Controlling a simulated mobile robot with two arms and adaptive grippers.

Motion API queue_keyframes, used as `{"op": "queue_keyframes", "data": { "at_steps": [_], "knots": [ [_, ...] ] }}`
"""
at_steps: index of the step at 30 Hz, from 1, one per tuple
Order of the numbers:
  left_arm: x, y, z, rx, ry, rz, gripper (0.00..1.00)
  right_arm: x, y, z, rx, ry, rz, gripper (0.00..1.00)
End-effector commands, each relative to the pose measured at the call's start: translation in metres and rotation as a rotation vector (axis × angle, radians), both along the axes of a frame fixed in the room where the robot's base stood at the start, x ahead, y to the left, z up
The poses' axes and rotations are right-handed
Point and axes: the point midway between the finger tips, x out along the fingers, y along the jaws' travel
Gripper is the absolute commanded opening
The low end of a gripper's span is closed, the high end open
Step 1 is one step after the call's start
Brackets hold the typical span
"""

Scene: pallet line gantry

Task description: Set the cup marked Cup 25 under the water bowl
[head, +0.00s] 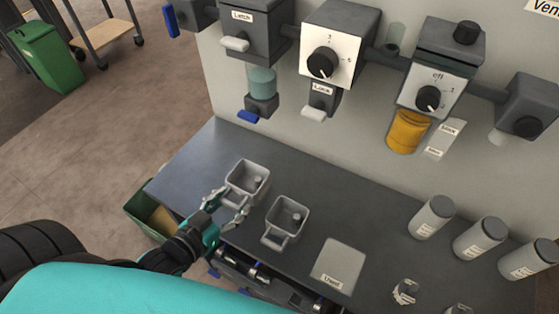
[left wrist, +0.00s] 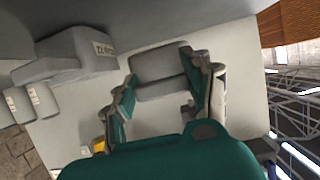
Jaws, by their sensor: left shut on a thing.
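Two square grey cups stand on the dark bench in the head view, a left cup (head: 262,170) and a right cup (head: 290,208). My left gripper (head: 228,206) is shut on the near side of the left cup. In the left wrist view its fingers (left wrist: 160,98) close around a pale grey part of that cup (left wrist: 160,62). Another grey cup (left wrist: 70,50) there carries a tag too small to read surely. Cup 25's mark is not readable on either cup. A pale teal clear bowl (head: 262,80) hangs under the "Latch" unit, likely the water bowl. My right gripper is not in view.
An amber bowl (head: 408,130) hangs under a dial unit at the right. A flat grey plate (head: 338,265) lies right of the cups. Several grey canisters (head: 432,218) stand further right. A green bin (head: 138,212) is off the bench's left edge. The bench behind the cups is clear.

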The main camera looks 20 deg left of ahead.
Motion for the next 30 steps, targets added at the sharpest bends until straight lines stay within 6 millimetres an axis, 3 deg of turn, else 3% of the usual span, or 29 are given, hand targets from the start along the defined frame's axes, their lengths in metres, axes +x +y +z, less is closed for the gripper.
{"op": "queue_keyframes", "data": {
  "at_steps": [3, 7, 15, 22, 25, 30],
  "knots": [
    [0.032, 0.002, 0.002, 0.0, -0.008, -0.002, 0.01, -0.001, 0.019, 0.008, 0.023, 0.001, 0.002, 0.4],
    [0.066, 0.005, 0.0, 0.001, -0.007, -0.002, 0.01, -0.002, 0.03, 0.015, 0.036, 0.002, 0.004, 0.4],
    [0.123, 0.008, -0.008, 0.0, -0.003, -0.001, 0.01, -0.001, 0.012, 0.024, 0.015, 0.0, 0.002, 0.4],
    [0.144, 0.01, -0.011, 0.001, -0.003, -0.002, 0.01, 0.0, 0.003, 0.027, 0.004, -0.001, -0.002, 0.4],
    [0.141, 0.01, -0.031, -0.001, 0.006, 0.0, 0.01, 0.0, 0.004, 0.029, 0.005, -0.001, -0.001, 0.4],
    [0.141, 0.01, -0.047, 0.0, 0.0, -0.001, 0.01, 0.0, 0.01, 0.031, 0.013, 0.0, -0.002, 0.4]
  ]
}}
